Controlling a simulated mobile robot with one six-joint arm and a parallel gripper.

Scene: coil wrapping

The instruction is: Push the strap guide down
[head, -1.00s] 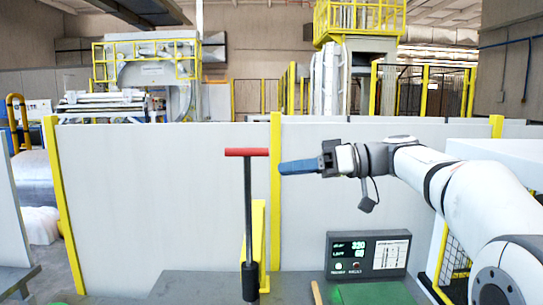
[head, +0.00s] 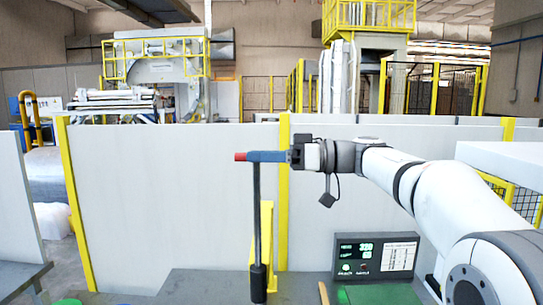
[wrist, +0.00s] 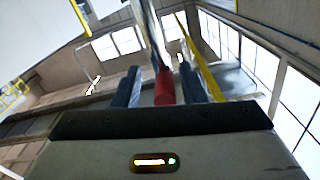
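The strap guide is a dark upright rod (head: 257,215) with a red crossbar (head: 240,157) on top and a black sleeve at its foot. My gripper (head: 254,156) has come in from the right at the crossbar's height. Its blue fingers cover most of the bar, and only the red left end shows. In the wrist view the red bar (wrist: 164,87) lies between the two blue fingers (wrist: 160,75), with a visible gap on each side. The gripper is open around the bar.
A control box with a green display (head: 375,257) stands at the lower right, below my arm. A yellow upright (head: 266,235) stands close beside the rod's foot. White panels (head: 165,200) with yellow posts close off the area behind.

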